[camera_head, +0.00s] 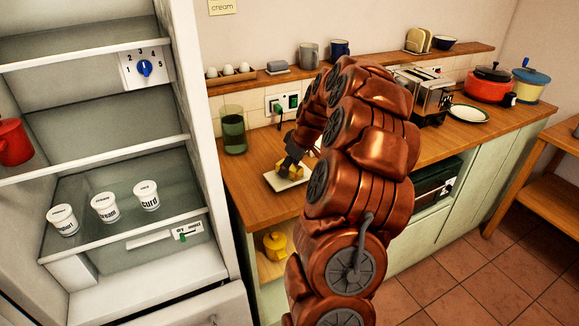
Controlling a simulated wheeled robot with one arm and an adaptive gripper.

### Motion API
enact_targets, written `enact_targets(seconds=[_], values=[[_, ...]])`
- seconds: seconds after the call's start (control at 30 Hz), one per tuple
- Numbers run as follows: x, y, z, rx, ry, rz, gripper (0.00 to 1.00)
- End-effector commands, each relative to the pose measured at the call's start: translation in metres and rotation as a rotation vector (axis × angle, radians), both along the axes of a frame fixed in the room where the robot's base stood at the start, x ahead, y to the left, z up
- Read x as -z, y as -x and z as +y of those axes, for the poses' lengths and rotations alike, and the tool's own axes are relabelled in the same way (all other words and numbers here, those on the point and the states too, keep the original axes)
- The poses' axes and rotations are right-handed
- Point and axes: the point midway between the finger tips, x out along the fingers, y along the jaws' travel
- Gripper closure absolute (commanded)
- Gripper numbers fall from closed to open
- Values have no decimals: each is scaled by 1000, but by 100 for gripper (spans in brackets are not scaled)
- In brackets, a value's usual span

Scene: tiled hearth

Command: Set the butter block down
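The butter block (294,174) is a small yellow block, partly covered by my gripper's dark fingers. It is on or just above a white dish (284,185) on the wooden counter, left of my arm; I cannot tell whether it touches. My gripper (289,167) points down at the block, with a finger across its near side and yellow showing on both sides. The fingers are too small and overlapped to tell whether they grip it. My copper arm hides part of the counter to the right.
A green glass (233,130) stands left of the dish, with a wall socket (283,104) behind. A toaster (427,93), red pot (488,84) and white plate (468,114) are to the right. The open fridge (195,140) borders the counter's left side.

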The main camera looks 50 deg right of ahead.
Motion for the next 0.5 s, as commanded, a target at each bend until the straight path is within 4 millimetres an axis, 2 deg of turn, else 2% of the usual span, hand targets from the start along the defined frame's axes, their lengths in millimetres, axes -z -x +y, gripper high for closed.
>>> enact_targets(seconds=[0.03, 0.17, 0.5], values=[[0, 0, 0, 0, 0, 0, 46], [-1, 0, 0, 0, 0, 0, 32], [-2, 0, 0, 0, 0, 0, 32]])
